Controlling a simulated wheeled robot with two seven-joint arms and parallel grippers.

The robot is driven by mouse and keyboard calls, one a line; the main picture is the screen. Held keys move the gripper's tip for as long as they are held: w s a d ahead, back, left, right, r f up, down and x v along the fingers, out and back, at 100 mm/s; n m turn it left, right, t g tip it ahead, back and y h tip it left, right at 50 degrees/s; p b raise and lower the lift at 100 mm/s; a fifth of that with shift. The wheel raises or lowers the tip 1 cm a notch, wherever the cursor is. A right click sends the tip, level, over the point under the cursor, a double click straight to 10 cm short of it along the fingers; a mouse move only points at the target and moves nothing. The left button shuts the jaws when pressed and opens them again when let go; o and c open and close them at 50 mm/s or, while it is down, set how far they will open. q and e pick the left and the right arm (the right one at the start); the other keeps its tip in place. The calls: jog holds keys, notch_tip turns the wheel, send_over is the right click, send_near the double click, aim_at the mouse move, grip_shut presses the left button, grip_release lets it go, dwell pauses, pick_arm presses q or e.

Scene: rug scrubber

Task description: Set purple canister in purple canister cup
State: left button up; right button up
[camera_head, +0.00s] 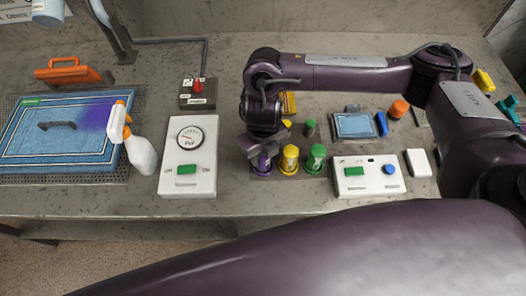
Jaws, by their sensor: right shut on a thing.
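The purple canister (263,162) stands at the left end of a row with a yellow canister (289,158) and a green canister (316,158). My right gripper (262,150) comes down on it from above and is shut on it. The gripper hides the canister's upper part. The canister's lower end is at the purple cup's place in the row. The cup itself is hard to make out, and I cannot tell how deep the canister sits or whether it is quite upright. My left gripper is not in view.
A white gauge box (187,155) stands just left of the row, and a white button box (368,177) to the right. Further left are a white spray bottle (138,150) and a blue rug (60,128) with a purple stain. The bench front (230,205) is bare.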

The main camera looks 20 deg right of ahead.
jog(key=shift+f, duration=0.3)
jog(key=o, duration=1)
jog(key=shift+r, duration=0.1)
jog(key=shift+r, duration=3.85)
jog(key=shift+p, duration=0.35)
